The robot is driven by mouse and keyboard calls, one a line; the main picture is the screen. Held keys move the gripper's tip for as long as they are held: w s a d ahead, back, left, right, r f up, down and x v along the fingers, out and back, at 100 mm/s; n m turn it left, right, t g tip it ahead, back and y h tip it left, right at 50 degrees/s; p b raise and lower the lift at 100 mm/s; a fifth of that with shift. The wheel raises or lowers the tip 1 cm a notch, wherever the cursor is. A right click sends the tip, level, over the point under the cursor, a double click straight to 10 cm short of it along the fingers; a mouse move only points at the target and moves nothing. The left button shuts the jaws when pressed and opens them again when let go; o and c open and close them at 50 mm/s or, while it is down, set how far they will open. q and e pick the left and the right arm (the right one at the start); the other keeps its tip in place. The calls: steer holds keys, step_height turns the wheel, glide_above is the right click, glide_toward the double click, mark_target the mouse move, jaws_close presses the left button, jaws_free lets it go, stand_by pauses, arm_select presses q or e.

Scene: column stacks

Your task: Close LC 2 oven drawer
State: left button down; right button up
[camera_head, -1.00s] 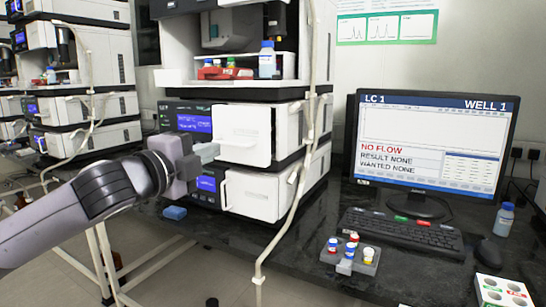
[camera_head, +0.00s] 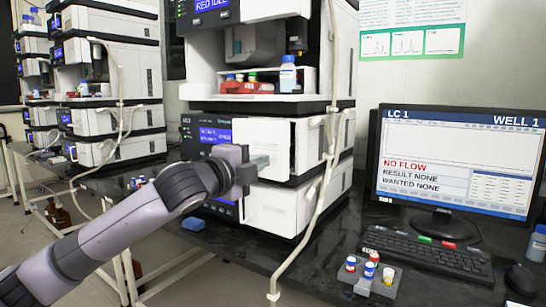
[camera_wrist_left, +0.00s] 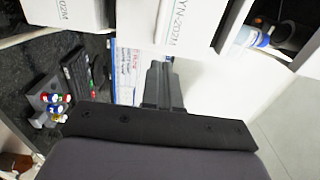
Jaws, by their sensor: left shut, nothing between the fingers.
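The near instrument stack has a white oven drawer front (camera_head: 272,133) at mid height, beside a blue display. A dark gap shows along the front's right edge, so it seems to stand slightly out; how far I cannot tell. My left gripper (camera_head: 262,163) is at the lower part of this front and hides some of it; whether it touches I cannot tell. Its shut, empty fingers (camera_wrist_left: 162,82) show in the left wrist view, below white module faces with printed text. The stack's number label is too small to read surely. My right gripper is not in view.
A lower white module (camera_head: 280,210) sits beneath the drawer. A pale tube (camera_head: 318,205) hangs down the stack's right side. A monitor (camera_head: 455,165), keyboard (camera_head: 430,257) and vial rack (camera_head: 384,282) stand at right. A blue block (camera_head: 193,224) lies on the dark bench.

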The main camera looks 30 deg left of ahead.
mark_target(281, 154)
arm_select(q)
steer(key=w, duration=0.4)
steer(key=shift+w+d, duration=0.2)
steer(key=shift+w, duration=0.55)
steer(key=shift+w, duration=0.1)
